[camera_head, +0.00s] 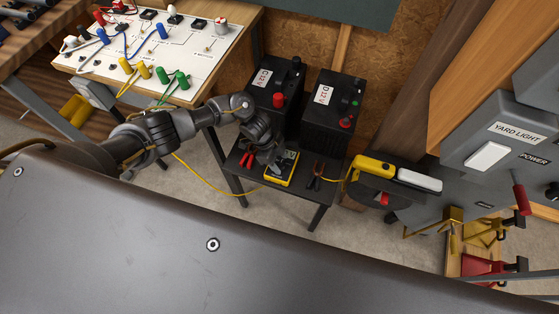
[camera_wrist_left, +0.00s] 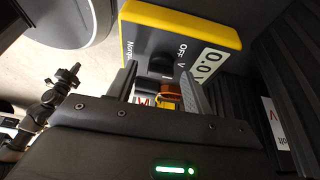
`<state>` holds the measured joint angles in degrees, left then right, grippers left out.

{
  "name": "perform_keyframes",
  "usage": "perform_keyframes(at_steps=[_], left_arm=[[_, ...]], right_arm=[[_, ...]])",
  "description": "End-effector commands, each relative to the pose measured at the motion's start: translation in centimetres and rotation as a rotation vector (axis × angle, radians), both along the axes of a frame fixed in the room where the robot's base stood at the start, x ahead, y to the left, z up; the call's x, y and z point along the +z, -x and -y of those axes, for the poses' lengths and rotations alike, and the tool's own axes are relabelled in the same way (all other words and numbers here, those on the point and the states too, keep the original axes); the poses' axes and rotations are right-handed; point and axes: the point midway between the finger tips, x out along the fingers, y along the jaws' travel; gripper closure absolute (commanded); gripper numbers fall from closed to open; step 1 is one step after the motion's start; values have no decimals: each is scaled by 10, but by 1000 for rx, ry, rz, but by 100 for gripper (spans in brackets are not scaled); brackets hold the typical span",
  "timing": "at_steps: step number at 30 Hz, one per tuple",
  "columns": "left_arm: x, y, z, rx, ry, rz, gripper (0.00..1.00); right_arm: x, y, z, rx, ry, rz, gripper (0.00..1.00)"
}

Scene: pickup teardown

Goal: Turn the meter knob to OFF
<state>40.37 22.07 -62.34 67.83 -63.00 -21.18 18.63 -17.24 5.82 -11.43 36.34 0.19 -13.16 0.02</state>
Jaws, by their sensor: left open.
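The yellow-edged meter (camera_head: 289,171) lies on a small black table (camera_head: 318,190) in the head view. In the left wrist view the meter (camera_wrist_left: 212,34) shows a dark face with "OFF" and "V" marks and a display (camera_wrist_left: 209,64) reading about 0.0. A dark knob (camera_wrist_left: 160,66) sits on that face, and its pointer setting is unclear. My left gripper (camera_head: 269,158) is over the meter's left part. In the wrist view my left gripper (camera_wrist_left: 159,80) is open, its fingertips on either side of the knob; contact cannot be told. My right gripper is not in view.
Two black 12 V battery boxes (camera_head: 327,118) stand behind the meter. Red-handled pliers (camera_head: 247,159) and a dark clamp (camera_head: 316,173) flank it. A white board with jacks (camera_head: 200,60) is at upper left; a grey yard-light box (camera_head: 500,140) is at right.

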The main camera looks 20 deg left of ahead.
Motion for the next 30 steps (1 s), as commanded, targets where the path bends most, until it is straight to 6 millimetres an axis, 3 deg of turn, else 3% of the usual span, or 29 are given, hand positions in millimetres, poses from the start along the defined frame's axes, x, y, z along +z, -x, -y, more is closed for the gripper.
perform_keyframes(at_steps=[8, 18, 30], left_arm=[[-1, 0, 0, 0, 0, 0, 50], [-1, 0, 0, 0, 0, 0, 94], [3, 1, 0, 97, 1, -2, 94]], right_arm=[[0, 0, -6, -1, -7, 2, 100], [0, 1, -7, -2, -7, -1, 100], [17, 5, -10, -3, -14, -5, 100]])
